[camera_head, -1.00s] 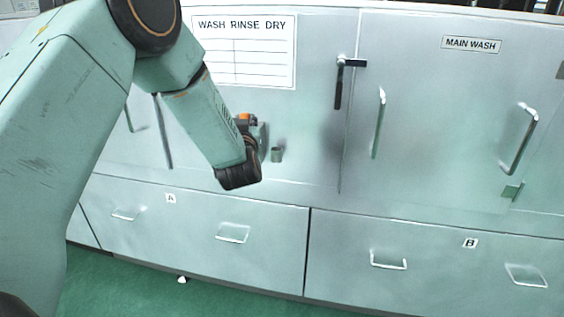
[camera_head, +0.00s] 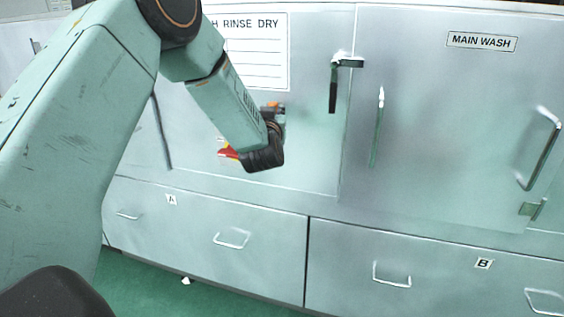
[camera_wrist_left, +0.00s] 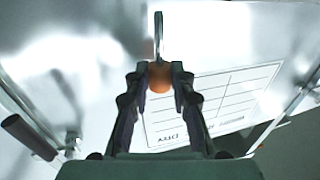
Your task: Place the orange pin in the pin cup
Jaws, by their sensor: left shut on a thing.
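The orange pin (camera_wrist_left: 160,79) shows in the left wrist view as a rounded orange part between my fingertips, with a thin grey metal part extending beyond it. My left gripper (camera_wrist_left: 161,70) is shut on it. In the head view the pin's orange part (camera_head: 273,104) shows just above my dark wrist, in front of the panel with the wash chart. My left gripper's fingers (camera_head: 280,112) are small and partly hidden there. The pin cup cannot be seen now; my wrist covers the area where a small grey cup stood. My right gripper is out of view.
A red and yellow item (camera_head: 229,151) sits left of my wrist, partly hidden. A dark lever handle (camera_head: 333,90) and the main wash door handle (camera_head: 377,128) stick out to the right. Drawer handles (camera_head: 231,239) project below. The panel between wrist and lever is clear.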

